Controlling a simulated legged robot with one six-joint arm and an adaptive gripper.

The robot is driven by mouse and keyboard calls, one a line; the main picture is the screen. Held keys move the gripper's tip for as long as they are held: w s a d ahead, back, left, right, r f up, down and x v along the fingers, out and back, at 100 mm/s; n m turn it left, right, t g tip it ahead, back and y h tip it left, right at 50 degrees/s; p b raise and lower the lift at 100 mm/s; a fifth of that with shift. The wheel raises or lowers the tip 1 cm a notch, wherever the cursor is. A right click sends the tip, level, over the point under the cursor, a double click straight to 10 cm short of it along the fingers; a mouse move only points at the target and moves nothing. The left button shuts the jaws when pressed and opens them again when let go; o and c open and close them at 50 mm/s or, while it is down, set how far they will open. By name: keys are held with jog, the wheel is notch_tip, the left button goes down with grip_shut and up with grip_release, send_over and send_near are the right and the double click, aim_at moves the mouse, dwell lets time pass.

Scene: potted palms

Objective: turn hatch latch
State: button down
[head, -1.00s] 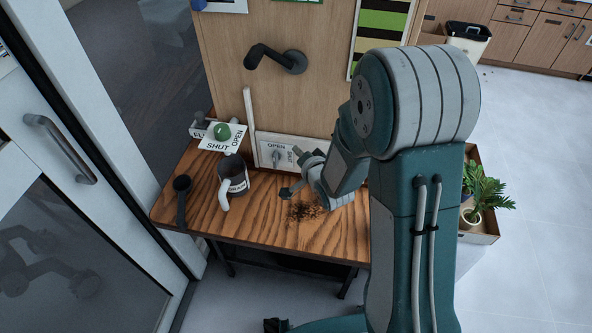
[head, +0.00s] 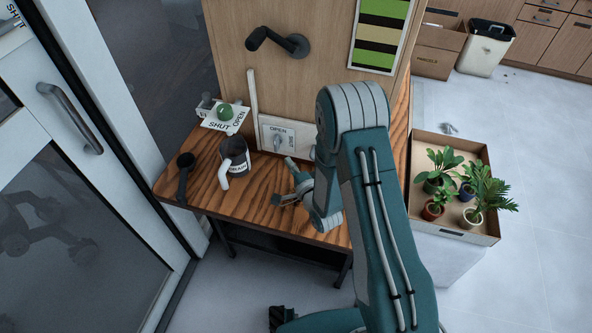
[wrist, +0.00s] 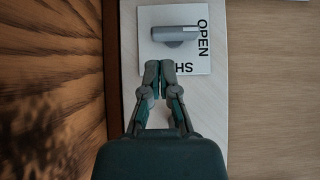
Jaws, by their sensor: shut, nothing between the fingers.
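The hatch latch (head: 278,145) is a small grey lever on a white plate (head: 267,131) lettered OPEN and SHUT, set in a pale panel low on the wooden board. In the wrist view the latch (wrist: 175,33) lies across the picture on its plate (wrist: 200,60), with OPEN along the right edge and SHUT partly hidden at the bottom. My gripper (wrist: 160,68) is shut and empty, its fingertips just below the latch in that view and apart from it. In the head view my gripper (head: 284,200) is over the wooden table, in front of the panel.
A dark handle (head: 280,42) juts from the board above. A box of potted plants (head: 425,215) stands right.

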aim_at(279, 147)
jog(key=x, duration=0.4)
jog(key=shift+w+d, duration=0.3)
jog(key=shift+d, duration=0.05)
jog(key=shift+a, duration=0.3)
jog(key=shift+d, duration=0.15)
